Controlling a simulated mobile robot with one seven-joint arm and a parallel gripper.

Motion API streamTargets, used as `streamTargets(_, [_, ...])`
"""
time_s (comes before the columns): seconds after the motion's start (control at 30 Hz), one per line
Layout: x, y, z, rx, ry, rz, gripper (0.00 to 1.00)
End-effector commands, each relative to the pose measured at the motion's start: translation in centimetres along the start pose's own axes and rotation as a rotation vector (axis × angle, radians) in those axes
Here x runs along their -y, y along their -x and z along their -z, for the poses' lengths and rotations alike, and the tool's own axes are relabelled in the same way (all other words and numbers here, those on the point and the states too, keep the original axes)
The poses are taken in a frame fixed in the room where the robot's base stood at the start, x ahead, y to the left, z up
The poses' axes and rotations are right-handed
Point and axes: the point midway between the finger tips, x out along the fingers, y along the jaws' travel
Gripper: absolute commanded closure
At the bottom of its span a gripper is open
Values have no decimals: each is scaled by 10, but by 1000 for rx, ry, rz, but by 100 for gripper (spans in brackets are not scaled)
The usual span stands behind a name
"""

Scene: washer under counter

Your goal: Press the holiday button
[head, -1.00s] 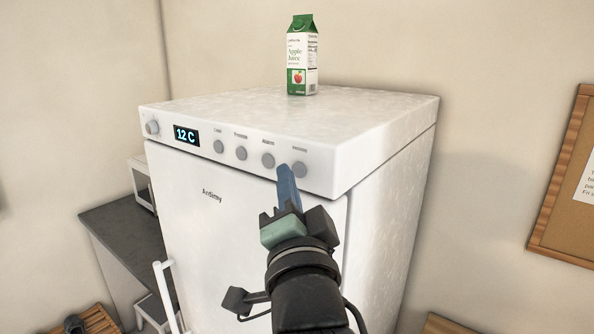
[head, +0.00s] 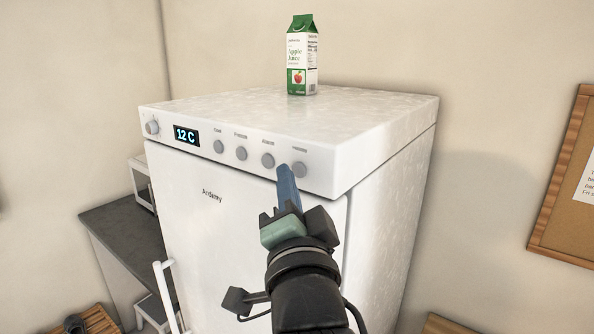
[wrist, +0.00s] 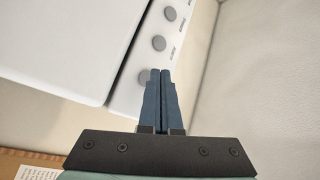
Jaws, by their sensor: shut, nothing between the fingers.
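A white fridge (head: 235,230) has a front panel with a row of round grey buttons. The rightmost button (head: 300,169) is near the panel's right end; its small label is too blurred to read surely as holiday. My gripper (head: 286,168) is shut and empty, with its blue fingertips at the lower left of this button. In the wrist view the shut fingertips (wrist: 160,72) partly overlap the same button (wrist: 144,77). I cannot tell whether they touch it, and the button does not look clearly pushed in.
Other buttons (head: 241,153), a lit display (head: 186,135) reading 12 C and a knob (head: 152,127) lie leftward on the panel. An apple juice carton (head: 302,60) stands on the fridge top. A white handle (head: 166,290) stands out at the lower left. A corkboard (head: 570,185) hangs at right.

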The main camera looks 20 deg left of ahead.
Motion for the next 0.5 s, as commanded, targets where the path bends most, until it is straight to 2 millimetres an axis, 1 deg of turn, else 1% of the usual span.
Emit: streamTargets(0.5, [-2,-3,2,0,0,0,100])
